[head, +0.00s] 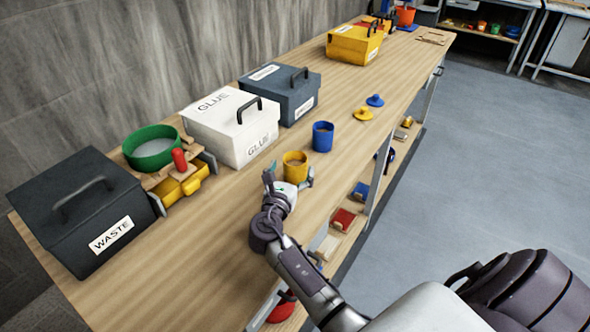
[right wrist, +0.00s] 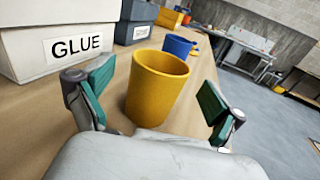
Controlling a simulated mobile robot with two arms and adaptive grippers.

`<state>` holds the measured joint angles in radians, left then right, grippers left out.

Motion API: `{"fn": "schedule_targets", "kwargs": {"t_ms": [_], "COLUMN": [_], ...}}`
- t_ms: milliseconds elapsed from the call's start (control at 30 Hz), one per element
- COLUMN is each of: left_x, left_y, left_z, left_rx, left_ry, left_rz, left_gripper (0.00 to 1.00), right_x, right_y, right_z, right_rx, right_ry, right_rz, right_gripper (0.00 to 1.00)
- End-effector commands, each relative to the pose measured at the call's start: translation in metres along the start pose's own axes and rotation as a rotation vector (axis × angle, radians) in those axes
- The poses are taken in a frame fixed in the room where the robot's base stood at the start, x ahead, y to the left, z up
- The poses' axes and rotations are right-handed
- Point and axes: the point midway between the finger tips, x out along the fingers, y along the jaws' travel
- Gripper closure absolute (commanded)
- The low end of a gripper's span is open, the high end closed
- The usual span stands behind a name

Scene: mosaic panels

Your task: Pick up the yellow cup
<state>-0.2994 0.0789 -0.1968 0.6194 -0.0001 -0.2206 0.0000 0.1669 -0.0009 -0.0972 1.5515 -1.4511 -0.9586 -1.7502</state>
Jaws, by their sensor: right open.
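The yellow cup (head: 295,166) stands upright on the wooden workbench, in front of the white GLUE box. My right gripper (head: 289,180) is at the cup with its fingers spread. In the right wrist view the yellow cup (right wrist: 156,88) stands between the two open fingers of the right gripper (right wrist: 150,105), with a gap on both sides. The cup's base is partly hidden by the gripper's body. My left gripper is not in view.
A blue cup (head: 322,137) stands just beyond the yellow one. The white GLUE box (head: 225,128), a dark grey box (head: 283,92) and a black WASTE box (head: 80,212) line the wall side. Blue (head: 375,100) and yellow (head: 363,114) lids lie farther along. Bare bench lies in front.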

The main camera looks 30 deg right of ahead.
Motion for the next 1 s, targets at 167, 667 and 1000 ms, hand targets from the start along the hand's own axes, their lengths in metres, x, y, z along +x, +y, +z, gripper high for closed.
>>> {"fn": "schedule_targets", "kwargs": {"t_ms": [167, 667, 1000], "left_x": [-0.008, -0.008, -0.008], "left_y": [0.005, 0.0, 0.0], "left_z": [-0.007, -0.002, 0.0], "left_rx": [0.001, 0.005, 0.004], "left_ry": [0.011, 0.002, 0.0], "left_rz": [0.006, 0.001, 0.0], "left_gripper": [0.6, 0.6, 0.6], "right_x": [0.027, 0.033, 0.033], "right_y": [0.0, 0.0, 0.0], "right_z": [0.002, 0.001, 0.001], "right_rx": [-0.002, -0.001, 0.0], "right_ry": [-0.001, 0.0, -0.001], "right_rz": [-0.001, -0.001, -0.001], "right_gripper": [0.06, 0.36, 0.79]}}
